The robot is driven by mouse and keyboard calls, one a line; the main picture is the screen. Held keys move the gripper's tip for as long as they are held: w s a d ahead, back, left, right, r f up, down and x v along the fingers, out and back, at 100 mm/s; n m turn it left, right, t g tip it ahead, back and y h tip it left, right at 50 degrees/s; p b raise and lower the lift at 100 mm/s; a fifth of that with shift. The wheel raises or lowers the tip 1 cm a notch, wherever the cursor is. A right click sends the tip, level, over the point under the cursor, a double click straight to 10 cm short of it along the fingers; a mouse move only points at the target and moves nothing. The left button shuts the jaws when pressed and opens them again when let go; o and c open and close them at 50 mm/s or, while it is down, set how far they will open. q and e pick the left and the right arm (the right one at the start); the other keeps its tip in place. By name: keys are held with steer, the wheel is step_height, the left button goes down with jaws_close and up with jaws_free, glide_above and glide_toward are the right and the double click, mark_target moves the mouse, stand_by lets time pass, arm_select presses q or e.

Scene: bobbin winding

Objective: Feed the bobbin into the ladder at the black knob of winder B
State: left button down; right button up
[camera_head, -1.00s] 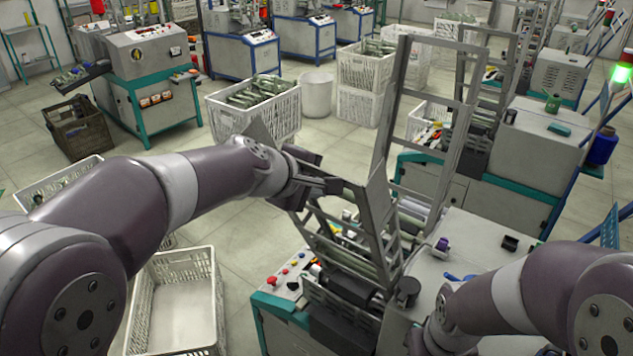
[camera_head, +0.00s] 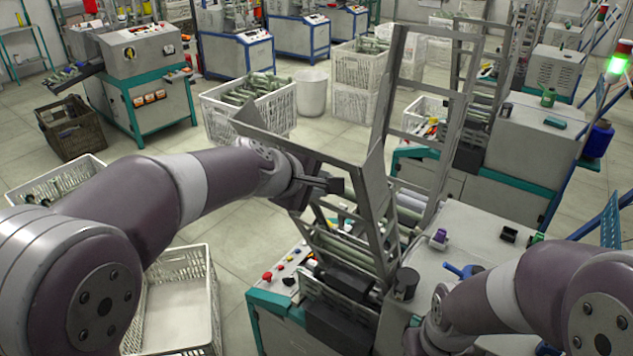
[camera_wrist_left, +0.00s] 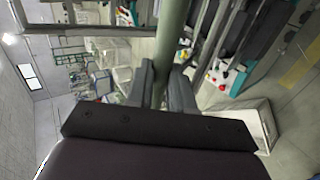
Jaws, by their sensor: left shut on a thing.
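My left gripper (camera_head: 334,185) is at the upper left of the near metal ladder (camera_head: 375,205). In the left wrist view the gripper (camera_wrist_left: 164,85) is shut on a green, rod-like bobbin (camera_wrist_left: 173,40), which runs up out of the picture between ladder rails. Several bobbins (camera_head: 348,222) lie in the lower part of the ladder. A black knob (camera_head: 406,282) stands at the ladder's foot on the near winder. My right arm comes in from the right; its gripper is out of view.
The near winder carries a control panel with a red button (camera_head: 267,277). A taller metal frame (camera_head: 404,90) stands behind the ladder. An empty white crate (camera_head: 212,300) is on the floor to the left. A crate of bobbins (camera_head: 247,118) stands beyond my left arm.

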stand_by(0.4)
arm_select(q)
steer(key=c, duration=0.6)
jaws_free()
steer(key=w+d+r+p+v, duration=0.1)
steer(key=p+v, duration=0.4)
steer(key=v, duration=0.6)
steer(key=shift+r, duration=0.65)
steer(key=shift+a, duration=0.1)
